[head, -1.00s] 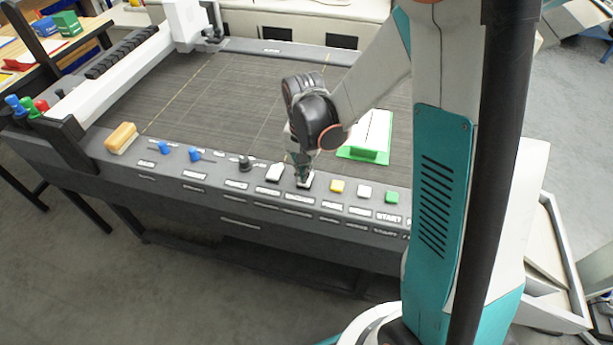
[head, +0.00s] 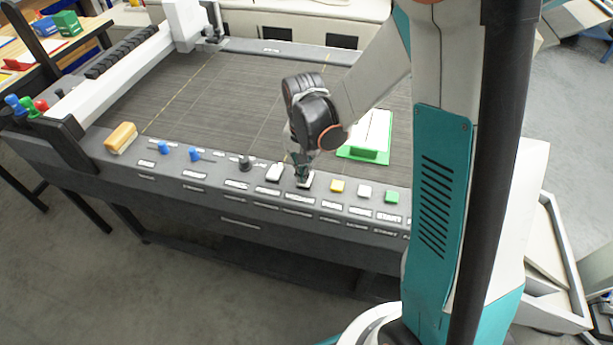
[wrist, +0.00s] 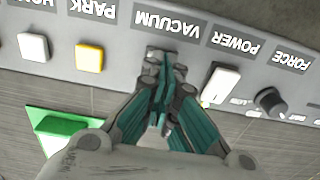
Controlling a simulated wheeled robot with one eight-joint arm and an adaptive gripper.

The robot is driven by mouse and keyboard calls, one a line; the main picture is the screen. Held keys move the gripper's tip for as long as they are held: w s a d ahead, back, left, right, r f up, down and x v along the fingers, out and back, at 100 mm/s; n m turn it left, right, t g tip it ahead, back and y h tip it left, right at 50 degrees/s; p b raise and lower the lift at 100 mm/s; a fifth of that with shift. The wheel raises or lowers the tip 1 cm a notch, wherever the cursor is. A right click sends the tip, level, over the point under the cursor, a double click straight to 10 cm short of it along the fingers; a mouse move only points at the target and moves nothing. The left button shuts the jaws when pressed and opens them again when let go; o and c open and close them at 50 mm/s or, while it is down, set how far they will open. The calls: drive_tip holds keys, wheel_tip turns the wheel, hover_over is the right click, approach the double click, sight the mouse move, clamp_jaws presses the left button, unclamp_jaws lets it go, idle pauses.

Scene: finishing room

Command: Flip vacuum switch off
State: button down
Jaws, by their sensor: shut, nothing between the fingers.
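The vacuum switch (head: 305,184) is a pale rocker on the front control strip, between the power switch and the yellow park button. In the wrist view, the VACUUM label (wrist: 168,22) reads upside down just beyond my fingertips. My gripper (wrist: 162,66) is shut and empty, pointing down over the vacuum switch. It also shows in the head view (head: 302,177). The fingers hide most of the switch, so I cannot tell its tilt, or whether the tips touch it.
The white power switch (wrist: 221,84) stands close to one side, with the dark force knob (wrist: 269,101) beyond. The yellow park button (wrist: 90,57) is on the other side. A green-edged white piece (head: 365,153) lies on the cutting bed (head: 220,100) behind the strip.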

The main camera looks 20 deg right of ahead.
drive_tip(key=shift+f+b, duration=0.85)
drive_tip(key=shift+f, duration=0.2)
idle(0.4)
drive_tip(key=shift+r, duration=0.1)
drive_tip(key=shift+r+p, duration=2.3)
drive_tip(key=shift+r, duration=1.15)
drive_tip(key=shift+s+r, duration=0.15)
drive_tip(key=shift+r, duration=0.15)
drive_tip(key=s+r+n+t+b, duration=0.3)
drive_tip(key=s+r+b, duration=0.1)
drive_tip(key=s, duration=0.3)
drive_tip(key=s+r+n+t+b, duration=0.4)
drive_tip(key=s, duration=0.3)
drive_tip(key=shift+s+r, duration=0.35)
drive_tip(key=shift+r, duration=0.05)
